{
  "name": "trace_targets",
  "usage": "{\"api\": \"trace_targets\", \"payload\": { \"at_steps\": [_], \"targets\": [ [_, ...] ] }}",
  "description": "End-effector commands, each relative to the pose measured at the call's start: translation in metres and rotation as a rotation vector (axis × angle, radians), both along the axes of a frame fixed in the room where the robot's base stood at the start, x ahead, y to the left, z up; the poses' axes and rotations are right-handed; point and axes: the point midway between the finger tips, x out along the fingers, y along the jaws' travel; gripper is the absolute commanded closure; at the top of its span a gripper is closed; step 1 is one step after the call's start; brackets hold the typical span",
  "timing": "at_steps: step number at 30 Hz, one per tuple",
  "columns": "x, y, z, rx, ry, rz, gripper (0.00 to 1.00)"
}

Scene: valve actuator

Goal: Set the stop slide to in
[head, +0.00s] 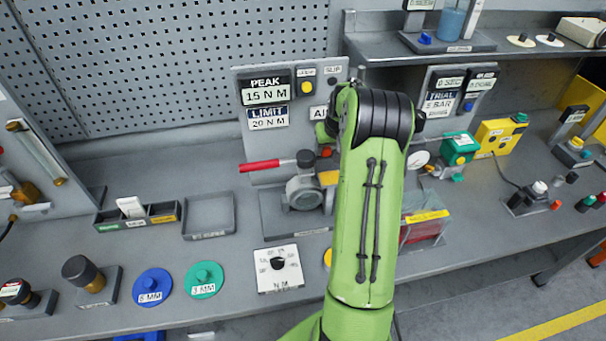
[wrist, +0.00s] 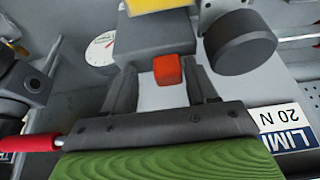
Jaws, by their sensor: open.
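A small red-orange block (wrist: 167,69), which may be the knob of the stop slide, shows in the wrist view in front of a dark grey body (wrist: 155,34). My gripper (wrist: 164,76) is open, with one finger on each side of the block. A red-orange piece (head: 326,153) also shows in the head view beside the valve unit (head: 304,192). No in or out marking of the slide is readable.
A dark round knob (wrist: 240,43) stands close to the right finger. A panel (head: 268,118) reads PEAK 15 N M, LIMIT 20 N M. A tray (head: 209,216) looks empty.

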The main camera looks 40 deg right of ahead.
Motion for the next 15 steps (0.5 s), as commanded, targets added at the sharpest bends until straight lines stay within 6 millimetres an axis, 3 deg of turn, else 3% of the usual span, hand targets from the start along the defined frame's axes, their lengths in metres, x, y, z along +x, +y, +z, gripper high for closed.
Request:
{"api": "trace_targets", "payload": {
  "at_steps": [1, 15],
  "targets": [
    [-0.002, 0.001, 0.016, -0.006, -0.006, 0.000, 0.43],
    [-0.039, 0.021, 0.114, -0.007, -0.006, 0.000, 0.43]
  ]
}}
